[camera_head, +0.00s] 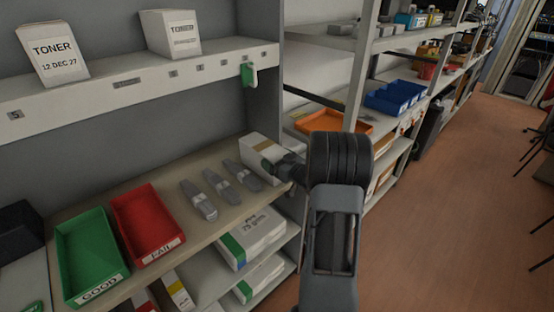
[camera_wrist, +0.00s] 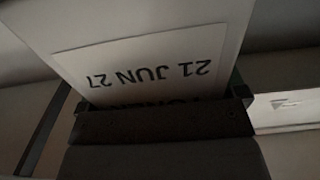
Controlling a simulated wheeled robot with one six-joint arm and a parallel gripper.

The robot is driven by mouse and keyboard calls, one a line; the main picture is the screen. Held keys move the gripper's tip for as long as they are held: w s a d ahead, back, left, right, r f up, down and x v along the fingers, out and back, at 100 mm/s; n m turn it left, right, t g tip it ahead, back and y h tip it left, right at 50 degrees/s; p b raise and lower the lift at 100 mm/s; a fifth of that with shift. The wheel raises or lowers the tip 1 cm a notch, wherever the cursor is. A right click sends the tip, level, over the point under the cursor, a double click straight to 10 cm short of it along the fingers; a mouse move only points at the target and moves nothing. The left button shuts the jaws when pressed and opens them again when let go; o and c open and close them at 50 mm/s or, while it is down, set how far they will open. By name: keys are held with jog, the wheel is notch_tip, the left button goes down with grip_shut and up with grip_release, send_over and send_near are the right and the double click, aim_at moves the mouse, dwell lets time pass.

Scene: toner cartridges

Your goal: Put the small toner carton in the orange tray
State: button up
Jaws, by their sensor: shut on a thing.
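I cannot tell whether the carton touches the board. The orange tray (camera_head: 312,127) is on the neighbouring rack to the right, partly behind a grey post and my arm. The visible part of its inside looks empty.
Two other toner cartons stand on the upper shelf (camera_head: 52,55) (camera_head: 170,33). Several grey cartridges (camera_head: 198,199) lie beside red (camera_head: 146,222) and green (camera_head: 92,258) trays. A grey post (camera_head: 362,75) stands between the shelf bay and the rack. A blue tray (camera_head: 396,98) sits beyond the orange one.

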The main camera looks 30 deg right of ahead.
dwell(0.3)
jog(key=shift+f, duration=0.1)
jog(key=o, duration=1.2)
jog(key=shift+c, duration=0.2)
